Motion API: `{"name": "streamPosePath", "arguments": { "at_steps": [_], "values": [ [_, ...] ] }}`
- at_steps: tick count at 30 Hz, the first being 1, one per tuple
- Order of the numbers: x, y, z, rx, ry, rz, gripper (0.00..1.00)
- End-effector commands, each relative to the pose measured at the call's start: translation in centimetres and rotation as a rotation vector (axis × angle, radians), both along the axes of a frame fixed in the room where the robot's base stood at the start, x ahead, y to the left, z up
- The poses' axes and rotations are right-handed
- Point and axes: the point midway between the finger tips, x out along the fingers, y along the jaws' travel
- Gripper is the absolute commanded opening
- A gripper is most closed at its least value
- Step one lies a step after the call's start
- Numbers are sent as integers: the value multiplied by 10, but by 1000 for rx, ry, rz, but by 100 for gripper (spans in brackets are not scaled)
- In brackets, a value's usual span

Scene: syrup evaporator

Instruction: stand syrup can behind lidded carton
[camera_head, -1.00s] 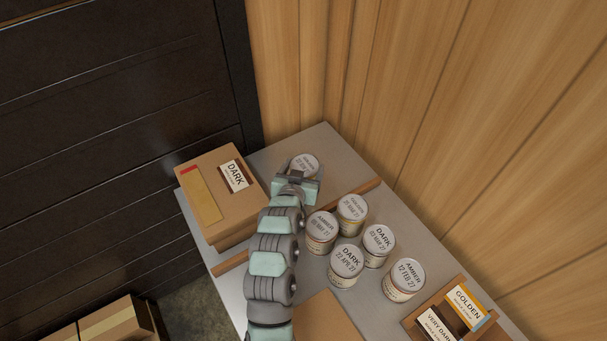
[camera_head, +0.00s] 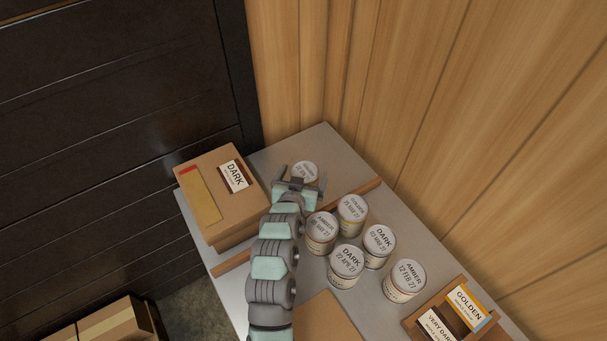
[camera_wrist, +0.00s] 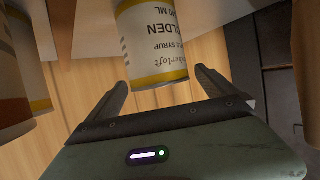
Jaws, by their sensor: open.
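A syrup can (camera_head: 304,171) with a pale lid stands on the grey bench top near its far end, right of the lidded carton. In the wrist view its label, with a yellow band and the word GOLDEN, shows between and beyond the fingertips (camera_wrist: 152,45). The lidded carton (camera_head: 217,190), brown with a DARK label, sits at the bench's left edge. My gripper (camera_head: 302,182) is open just on the near side of the can. Its fingers are spread apart, and in the wrist view neither finger appears to touch the can.
Several other cans, such as the DARK one (camera_head: 346,262), stand grouped nearer on the bench. A wooden strip (camera_head: 352,196) crosses the bench behind them. A wooden box with label cards (camera_head: 465,307) is at lower right. The bench is bare beyond the carton.

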Motion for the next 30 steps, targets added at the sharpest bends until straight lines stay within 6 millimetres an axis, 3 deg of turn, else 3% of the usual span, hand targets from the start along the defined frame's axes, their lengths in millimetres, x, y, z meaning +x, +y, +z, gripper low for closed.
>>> {"name": "streamPosePath", "arguments": {
  "at_steps": [8,22,30],
  "values": [
    [-9,3,5,1,2,1,97],
    [-86,20,37,0,3,2,97],
    [-107,24,48,0,0,1,97]
  ]
}}
